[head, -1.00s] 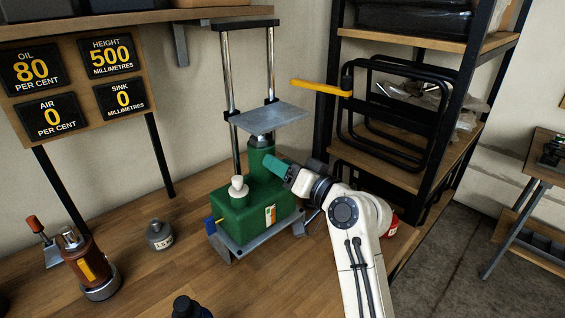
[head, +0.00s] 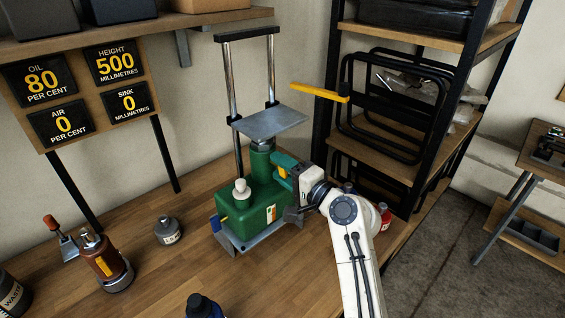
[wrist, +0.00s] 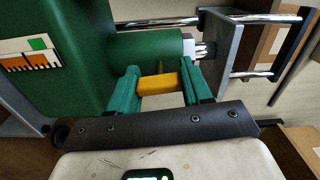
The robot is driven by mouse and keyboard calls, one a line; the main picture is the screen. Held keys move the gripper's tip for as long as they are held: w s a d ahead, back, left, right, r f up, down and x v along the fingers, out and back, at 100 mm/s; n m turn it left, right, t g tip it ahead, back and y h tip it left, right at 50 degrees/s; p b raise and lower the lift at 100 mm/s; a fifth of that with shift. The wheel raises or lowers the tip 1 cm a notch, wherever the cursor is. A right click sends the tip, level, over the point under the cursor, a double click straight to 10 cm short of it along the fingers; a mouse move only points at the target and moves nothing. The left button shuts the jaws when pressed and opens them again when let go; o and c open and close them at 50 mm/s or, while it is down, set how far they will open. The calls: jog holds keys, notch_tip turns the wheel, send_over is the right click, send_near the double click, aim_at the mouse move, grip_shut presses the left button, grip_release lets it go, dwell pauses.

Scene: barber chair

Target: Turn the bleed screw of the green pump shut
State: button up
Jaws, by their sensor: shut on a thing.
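The green pump (head: 240,217) stands on a grey base on the wooden bench, with a grey plate (head: 270,124) above its upright cylinder. My gripper (head: 283,166) is at the right side of the cylinder. In the wrist view my gripper (wrist: 160,80) has its green fingers on either side of a yellow bar (wrist: 158,84), apparently the bleed screw's head, beside the green cylinder (wrist: 145,52). The fingers are shut on it. The screw's seat and thread are mostly hidden. A sign panel (head: 88,90) reads oil 80 per cent, height 500, air 0 per cent, sink 0.
A yellow lever (head: 318,92) sticks out above and right of the pump. A black shelf rack (head: 400,40) stands to the right. A weight (head: 168,231) and an orange-brown can (head: 101,256) stand left of the pump. A dark bottle (head: 203,306) stands in front. Bench between them is clear.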

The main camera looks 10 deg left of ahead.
jog(key=shift+d+m+p, duration=0.1)
jog(key=shift+m+p, duration=0.2)
jog(key=shift+m, duration=0.3)
jog(key=shift+f, duration=0.1)
jog(key=o, duration=1.1)
jog(key=shift+c, duration=0.2)
jog(key=b+v, duration=0.2)
jog(key=v, duration=0.8)
jog(key=shift+s+d, duration=0.3)
